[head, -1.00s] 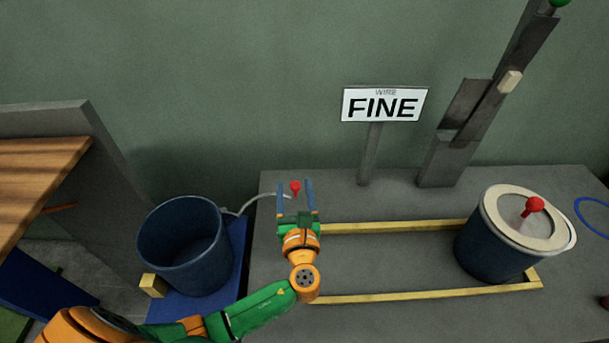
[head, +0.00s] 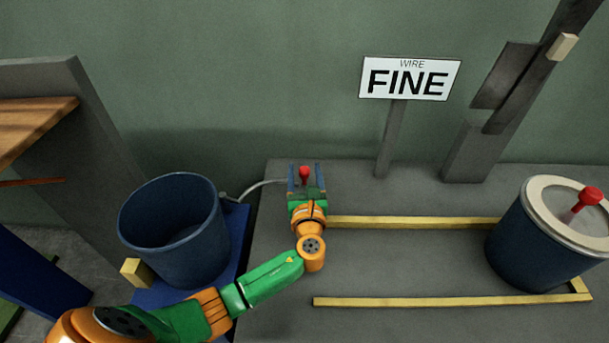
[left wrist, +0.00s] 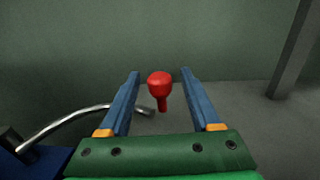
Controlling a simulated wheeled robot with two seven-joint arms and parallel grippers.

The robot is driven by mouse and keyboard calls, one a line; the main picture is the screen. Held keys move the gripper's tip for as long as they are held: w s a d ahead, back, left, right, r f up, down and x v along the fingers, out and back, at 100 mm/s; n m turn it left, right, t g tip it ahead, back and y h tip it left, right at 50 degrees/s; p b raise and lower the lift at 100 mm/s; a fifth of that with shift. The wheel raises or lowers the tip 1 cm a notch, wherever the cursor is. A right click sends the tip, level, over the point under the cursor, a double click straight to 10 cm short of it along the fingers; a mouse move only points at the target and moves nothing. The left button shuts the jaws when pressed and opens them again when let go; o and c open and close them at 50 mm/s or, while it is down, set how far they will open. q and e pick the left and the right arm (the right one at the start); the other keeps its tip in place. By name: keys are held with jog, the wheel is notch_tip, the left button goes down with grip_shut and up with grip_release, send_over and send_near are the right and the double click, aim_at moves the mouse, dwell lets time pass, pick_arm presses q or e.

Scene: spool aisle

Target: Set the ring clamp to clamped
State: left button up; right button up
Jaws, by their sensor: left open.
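A red knob (head: 304,172) stands at the end of a thin grey curved rod (head: 257,187), which runs from beside the open dark blue bucket (head: 170,236). I cannot tell for sure that this rod is the ring clamp's lever. My left gripper (head: 305,167) is open, with its blue fingers on either side of the knob. In the left wrist view the knob (left wrist: 160,84) sits between the fingers, with a gap on both sides. The rod (left wrist: 85,115) also shows there; its join to the knob is unclear. My right gripper is not in view.
A blue drum (head: 530,248) with a cream ring lid and another red knob (head: 588,197) stands at the right inside yellow rails (head: 440,301). A "FINE" sign (head: 409,78) and a slanted grey post (head: 500,110) stand behind. The grey deck between the rails is clear.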

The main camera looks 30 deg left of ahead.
pick_arm(q)
jog(key=shift+w+a, duration=0.1)
jog(key=shift+w, duration=0.05)
grip_shut()
dwell(1.4)
